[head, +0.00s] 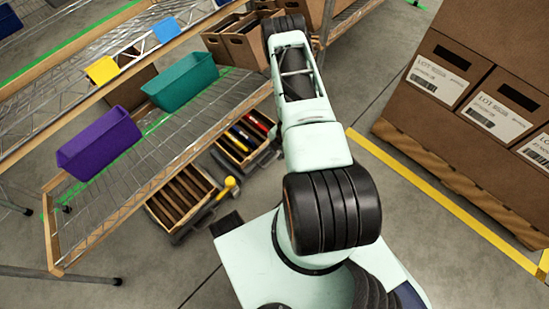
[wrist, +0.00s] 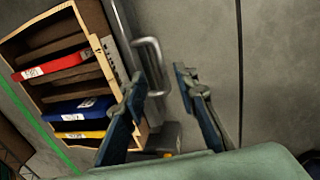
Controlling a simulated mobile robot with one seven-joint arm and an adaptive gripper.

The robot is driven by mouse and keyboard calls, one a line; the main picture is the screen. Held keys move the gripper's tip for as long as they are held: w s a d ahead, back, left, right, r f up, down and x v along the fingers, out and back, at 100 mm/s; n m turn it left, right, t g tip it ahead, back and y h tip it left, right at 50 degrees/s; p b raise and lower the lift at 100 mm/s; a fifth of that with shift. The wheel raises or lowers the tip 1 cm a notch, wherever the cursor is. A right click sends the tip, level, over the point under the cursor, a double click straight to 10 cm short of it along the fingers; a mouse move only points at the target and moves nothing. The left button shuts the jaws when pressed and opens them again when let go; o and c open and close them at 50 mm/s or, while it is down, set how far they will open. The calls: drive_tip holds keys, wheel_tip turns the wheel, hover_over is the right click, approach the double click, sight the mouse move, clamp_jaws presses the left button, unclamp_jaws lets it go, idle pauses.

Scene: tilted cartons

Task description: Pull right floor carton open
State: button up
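The right floor carton (head: 236,153) is a tan open box on the floor, holding red, blue and yellow files. In the wrist view the carton (wrist: 106,50) fills the upper left, with its dividers and files showing. A grey bar handle (wrist: 153,57) stands out from its front side. My gripper (wrist: 158,75) is open, its two dark fingers apart, with the handle in view between the fingertips. I cannot tell whether either finger touches it. In the head view my gripper is hidden behind my arm.
A left floor carton (head: 158,211) with brown dividers sits beside it, near a yellow-headed object (head: 229,185). A wire shelf (head: 150,160) bears a purple bin (head: 98,143) and a teal bin (head: 180,82). Stacked labelled boxes (head: 437,72) stand at right. Bare floor (head: 385,215) lies between.

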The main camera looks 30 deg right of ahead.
sight(274, 158)
drive_tip(key=f, duration=0.2)
drive_tip(key=w+f+b, duration=0.1)
drive_tip(key=f, duration=0.1)
drive_tip(key=f+b, duration=0.1)
drive_tip(key=f, duration=0.2)
drive_tip(key=shift+w+a, duration=0.15)
drive_tip(key=shift+a, duration=0.05)
drive_tip(key=shift+r, duration=0.1)
clamp_jaws()
